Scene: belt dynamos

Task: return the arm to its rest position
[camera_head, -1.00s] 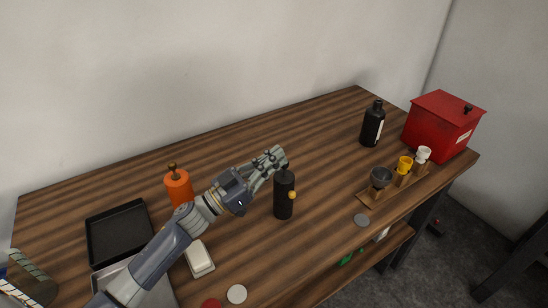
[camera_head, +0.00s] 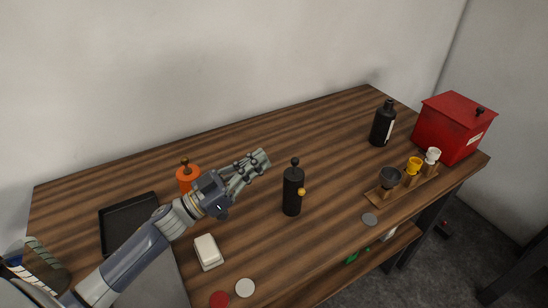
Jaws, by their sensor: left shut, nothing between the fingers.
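My left gripper (camera_head: 258,162) is shut and empty. The gripper is apart from this cylinder. My left arm reaches in from the lower left and partly covers an orange cylinder (camera_head: 187,175) with a brown knob. My right gripper does not show.
A black tray (camera_head: 128,222) lies at the left, and a white block (camera_head: 208,251) lies nearer the front. A black bottle (camera_head: 383,124), a red box (camera_head: 453,127) and a wooden rack (camera_head: 401,190) with small cups stand at the right. The table's back middle is clear.

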